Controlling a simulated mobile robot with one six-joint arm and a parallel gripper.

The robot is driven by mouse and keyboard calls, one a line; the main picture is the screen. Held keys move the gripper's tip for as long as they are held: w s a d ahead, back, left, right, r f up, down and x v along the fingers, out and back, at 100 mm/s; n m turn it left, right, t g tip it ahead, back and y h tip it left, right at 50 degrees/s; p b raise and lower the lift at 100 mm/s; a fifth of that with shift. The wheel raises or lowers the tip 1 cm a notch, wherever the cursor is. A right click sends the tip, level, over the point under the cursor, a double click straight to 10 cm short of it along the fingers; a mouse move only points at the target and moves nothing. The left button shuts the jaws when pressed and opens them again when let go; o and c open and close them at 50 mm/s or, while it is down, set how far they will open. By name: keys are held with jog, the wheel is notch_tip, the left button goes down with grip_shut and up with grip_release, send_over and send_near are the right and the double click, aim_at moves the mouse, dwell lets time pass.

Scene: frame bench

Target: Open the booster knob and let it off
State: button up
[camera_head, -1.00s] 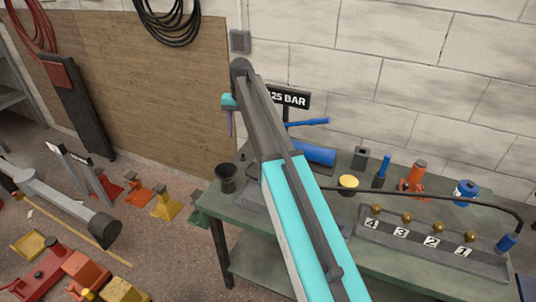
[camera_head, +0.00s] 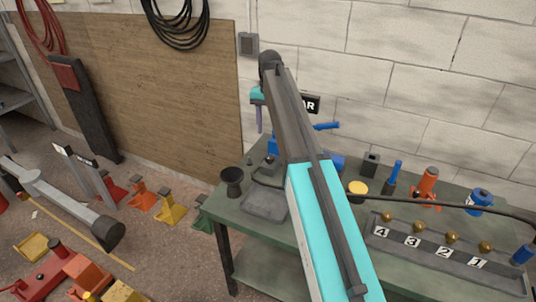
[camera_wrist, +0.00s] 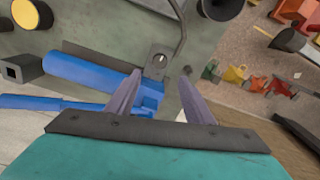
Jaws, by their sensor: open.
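The blue booster, a hand pump with a cylinder (camera_wrist: 90,78) and a long lever (camera_wrist: 50,103), lies across the left of the wrist view. In the head view my arm hides its middle; its lever (camera_head: 327,126) shows to the right of the arm. At its end in the wrist view is a small grey block with a round, knob-like spot (camera_wrist: 158,60). I cannot tell how far the knob is turned. My gripper (camera_wrist: 161,78) is open and empty, its two purple fingers pointing toward that block, apart from it. In the head view it (camera_head: 259,120) hangs above the bench's back left.
The green bench (camera_head: 345,258) carries a black cup (camera_head: 232,181), a yellow-topped pot (camera_head: 357,190), an orange jack (camera_head: 427,185) and a rack numbered 4 to 1 (camera_head: 440,256). A black hose crosses to the right. The 125 BAR sign (camera_head: 312,104) is mostly hidden.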

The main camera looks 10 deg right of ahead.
aim_at(269, 157)
jog(key=shift+f+p, duration=1.4)
jog(key=shift+f, duration=4.9)
jog(key=c, duration=1)
